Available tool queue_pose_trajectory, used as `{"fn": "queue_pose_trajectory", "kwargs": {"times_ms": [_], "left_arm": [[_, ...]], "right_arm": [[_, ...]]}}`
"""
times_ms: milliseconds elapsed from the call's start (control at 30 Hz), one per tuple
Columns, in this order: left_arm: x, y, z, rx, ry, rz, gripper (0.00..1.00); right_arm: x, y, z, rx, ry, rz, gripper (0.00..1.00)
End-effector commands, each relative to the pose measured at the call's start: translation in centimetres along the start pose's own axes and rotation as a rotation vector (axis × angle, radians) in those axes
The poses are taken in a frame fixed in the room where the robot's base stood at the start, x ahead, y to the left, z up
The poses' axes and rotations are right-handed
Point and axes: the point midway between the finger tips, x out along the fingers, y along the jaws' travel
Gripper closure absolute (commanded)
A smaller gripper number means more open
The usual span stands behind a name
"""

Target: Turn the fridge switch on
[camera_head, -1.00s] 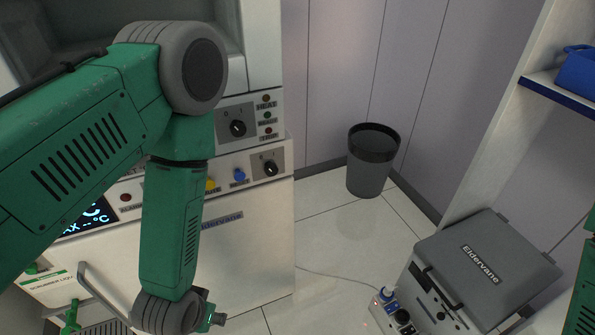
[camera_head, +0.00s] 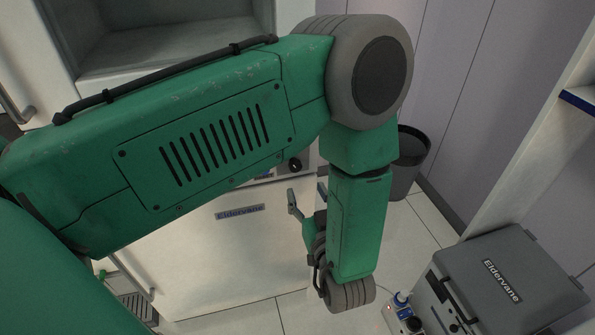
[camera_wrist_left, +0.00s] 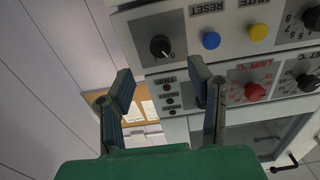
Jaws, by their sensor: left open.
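The white Eldervane cabinet (camera_head: 235,255) stands behind my left arm in the head view; its control panel is mostly hidden. A black rotary switch (camera_head: 295,165) shows at the panel's right end. The wrist view shows a black rotary switch (camera_wrist_left: 160,46) on a grey plate, its white mark toward the lower right. I cannot tell which switch is the fridge's. My left gripper (camera_head: 306,195) is open and empty in front of the cabinet, below the panel. In the wrist view its fingers (camera_wrist_left: 160,80) are spread, with the switch beyond and between them. My right gripper is out of view.
Blue (camera_wrist_left: 211,40) and yellow (camera_wrist_left: 257,32) buttons sit beside the switch, with a red knob (camera_wrist_left: 256,92) farther off. A dark bin (camera_head: 410,160) stands behind my arm. A grey Eldervane box (camera_head: 510,280) and a socket strip (camera_head: 400,318) are at lower right.

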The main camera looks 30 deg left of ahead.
Motion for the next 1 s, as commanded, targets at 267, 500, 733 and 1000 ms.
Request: {"fn": "queue_pose_trajectory", "kwargs": {"times_ms": [267,500,733,1000], "left_arm": [[5.5,-0.1,0.1,-0.002,-0.001,-0.001,0.53],[7.7,-0.1,0.1,-0.001,-0.002,0.001,0.53],[7.9,0.0,0.0,0.000,-0.001,0.001,0.53],[7.8,0.0,0.0,0.000,-0.002,0.002,1.00]], "right_arm": [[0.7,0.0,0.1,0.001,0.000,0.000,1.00],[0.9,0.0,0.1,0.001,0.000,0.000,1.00],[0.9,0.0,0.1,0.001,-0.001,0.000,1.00],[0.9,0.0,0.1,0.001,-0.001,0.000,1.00]]}}
